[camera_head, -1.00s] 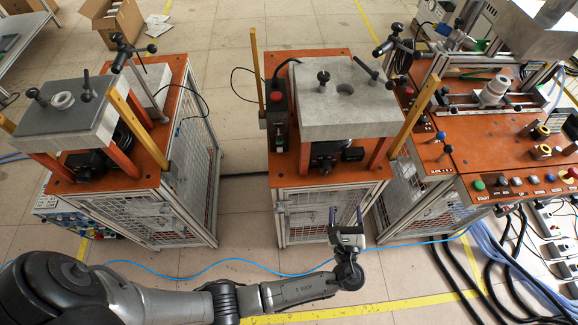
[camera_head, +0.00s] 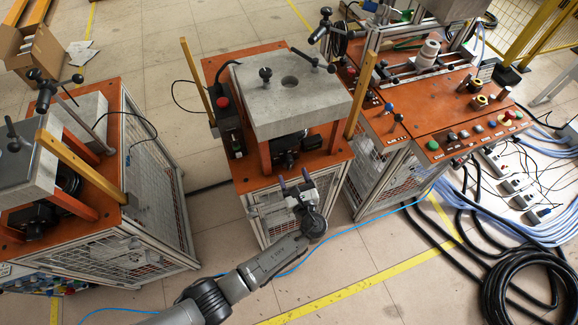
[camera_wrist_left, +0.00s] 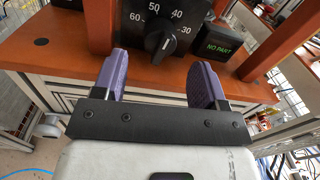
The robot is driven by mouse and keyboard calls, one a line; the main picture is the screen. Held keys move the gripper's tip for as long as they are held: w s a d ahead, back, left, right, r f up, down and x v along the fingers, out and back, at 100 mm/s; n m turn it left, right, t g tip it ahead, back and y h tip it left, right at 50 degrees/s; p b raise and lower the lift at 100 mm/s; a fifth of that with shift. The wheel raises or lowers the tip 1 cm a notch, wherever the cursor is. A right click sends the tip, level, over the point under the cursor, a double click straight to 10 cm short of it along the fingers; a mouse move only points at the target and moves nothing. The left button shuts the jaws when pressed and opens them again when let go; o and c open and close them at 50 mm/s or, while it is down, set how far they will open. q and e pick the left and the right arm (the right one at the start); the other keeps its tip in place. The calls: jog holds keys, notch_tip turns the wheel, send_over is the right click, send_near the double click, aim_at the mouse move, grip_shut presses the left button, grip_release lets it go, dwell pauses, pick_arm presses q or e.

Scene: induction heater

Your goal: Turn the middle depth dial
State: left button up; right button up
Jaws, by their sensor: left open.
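The middle depth dial (camera_wrist_left: 160,42) is a black knob with a pale pointer line and white numbers from 30 to 60, in the upper middle of the left wrist view. In the head view it sits under the grey block of the middle station and is too small to make out. My left gripper (camera_head: 294,180) is in front of that station, below the dial's level in the picture. In the left wrist view the two purple fingers (camera_wrist_left: 161,65) are apart and empty, with the dial beyond and between their tips. My right gripper is not in view.
A black "NO PART" box (camera_wrist_left: 217,45) stands right of the dial. Orange posts flank the dial under the grey block (camera_head: 290,95). The orange tabletop (camera_wrist_left: 75,52) ends in front of the dial. A similar station (camera_head: 100,190) is at left, a control panel (camera_head: 470,130) at right.

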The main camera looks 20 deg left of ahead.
aim_at(290, 168)
pick_arm(q)
jog(key=shift+x, duration=2.25)
jog(key=shift+c, duration=0.5)
jog(key=c, duration=0.8)
jog(key=shift+f+b, duration=0.1)
jog(key=shift+b, duration=0.3)
jog(key=shift+n, duration=0.7)
jog(key=o, duration=0.9)
